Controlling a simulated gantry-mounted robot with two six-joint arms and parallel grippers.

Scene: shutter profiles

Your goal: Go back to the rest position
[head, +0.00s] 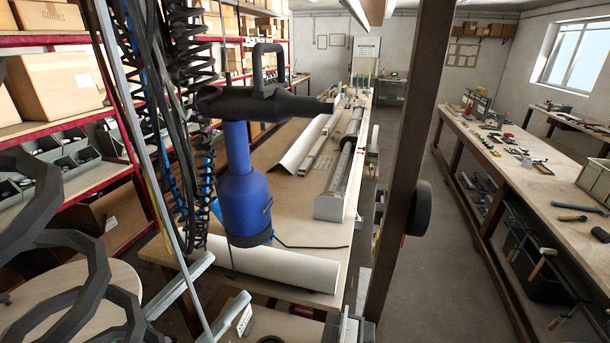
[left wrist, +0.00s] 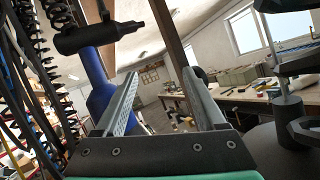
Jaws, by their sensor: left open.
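My left gripper (head: 228,278) is low in the head view, left of centre, its pale grey fingers pointing up and right. In the left wrist view its two fingers (left wrist: 160,98) stand wide apart with nothing between them, so it is open and empty. In the head view it is in front of the near end of the bench, below a hanging blue and black power tool (head: 246,195). The tool also shows behind the left finger in the left wrist view (left wrist: 100,92). I cannot make out my right gripper.
A long workbench (head: 285,210) bears white and grey profiles (head: 305,140). A curved white profile (head: 280,265) lies across its near end. Coiled hoses (head: 190,110) hang at left. A brown post (head: 405,150) stands right of the bench. Shelves with boxes (head: 65,85) line the left.

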